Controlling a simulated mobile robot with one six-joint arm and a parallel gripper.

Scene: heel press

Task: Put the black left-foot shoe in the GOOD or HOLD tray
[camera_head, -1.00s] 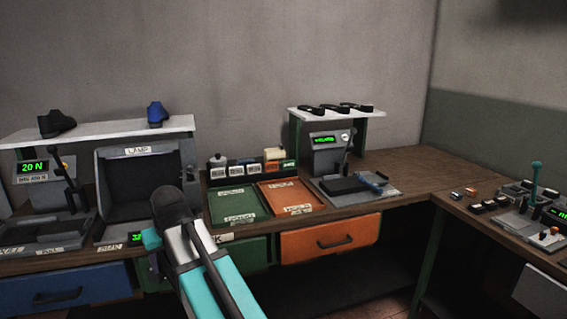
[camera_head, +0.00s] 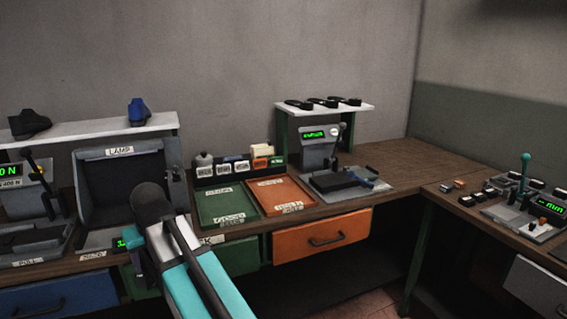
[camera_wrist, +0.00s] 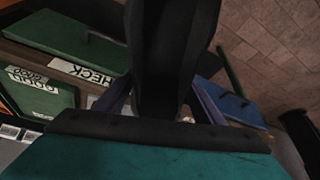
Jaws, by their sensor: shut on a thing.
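My gripper is shut on a black shoe (camera_head: 150,196), in front of the lamp booth in the head view. In the wrist view the shoe (camera_wrist: 172,45) rises dark and long between the two fingers (camera_wrist: 160,104). Its foot side cannot be read here. The green GOOD tray (camera_head: 243,199) lies on the bench to the right of the shoe, and the orange HOLD tray (camera_head: 286,192) is beside it on the right. Both look empty. The GOOD tray (camera_wrist: 45,100) also shows at the left in the wrist view, apart from the shoe.
A lamp booth (camera_head: 120,180) stands behind the held shoe. Another black shoe (camera_head: 30,125) and a blue shoe (camera_head: 138,112) are on the shelf (camera_head: 100,131). A lever press (camera_head: 335,155) stands right of the trays. Bottles and small boxes line the trays' back edge.

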